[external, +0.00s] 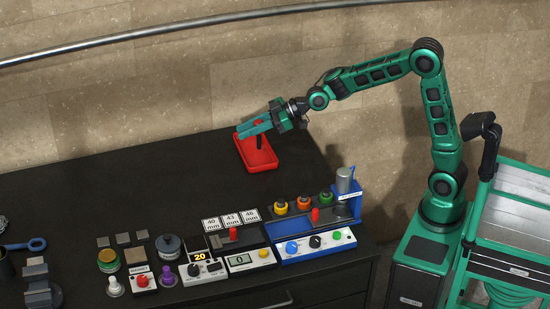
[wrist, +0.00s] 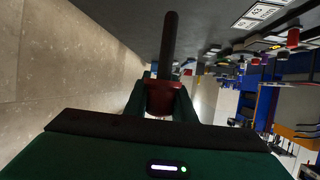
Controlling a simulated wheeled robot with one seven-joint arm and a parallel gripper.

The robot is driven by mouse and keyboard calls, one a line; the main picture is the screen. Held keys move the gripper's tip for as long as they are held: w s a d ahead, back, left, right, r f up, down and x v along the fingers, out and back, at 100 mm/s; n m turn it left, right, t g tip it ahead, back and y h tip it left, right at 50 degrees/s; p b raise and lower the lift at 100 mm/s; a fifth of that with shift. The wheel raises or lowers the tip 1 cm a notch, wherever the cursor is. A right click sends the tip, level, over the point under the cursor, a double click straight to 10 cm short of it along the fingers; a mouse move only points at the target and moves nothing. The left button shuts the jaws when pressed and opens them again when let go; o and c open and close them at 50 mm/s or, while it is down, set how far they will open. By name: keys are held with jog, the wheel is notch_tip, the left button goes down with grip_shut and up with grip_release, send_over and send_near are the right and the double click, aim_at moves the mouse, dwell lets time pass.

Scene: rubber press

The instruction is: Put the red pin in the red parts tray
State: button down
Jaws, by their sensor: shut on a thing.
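The red parts tray (external: 263,163) lies on the dark table near its back edge. My gripper (external: 257,127) is above the tray and shut on the red pin. In the wrist view the pin's red head (wrist: 162,98) is between the fingertips, and its long dark shaft (wrist: 169,45) reaches out beyond them. In the external view the dark shaft (external: 260,142) shows over the tray. I cannot tell whether its tip touches the tray floor. My gripper covers the tray's far left part.
A blue press station (external: 318,225) with coloured knobs stands at the table's front right. Control boxes, a display unit (external: 248,260) and several small parts are along the front. The table left of the tray is clear. A wall runs behind the table.

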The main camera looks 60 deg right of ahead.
jog(key=shift+w+d+f, duration=1.2)
jog(key=shift+d+f, duration=0.45)
jog(key=shift+f, duration=0.15)
jog(key=shift+w+d+f, duration=1.15)
jog(key=shift+d+f, duration=0.5)
jog(key=shift+f, duration=0.2)
jog(key=shift+w+d+f, duration=1.2)
jog(key=shift+d+f, duration=0.45)
jog(key=shift+f, duration=0.15)
jog(key=c, duration=1.5)
grip_release()
jog(key=shift+f, duration=0.15)
jog(key=v, duration=1.2)
jog(key=shift+d, duration=0.1)
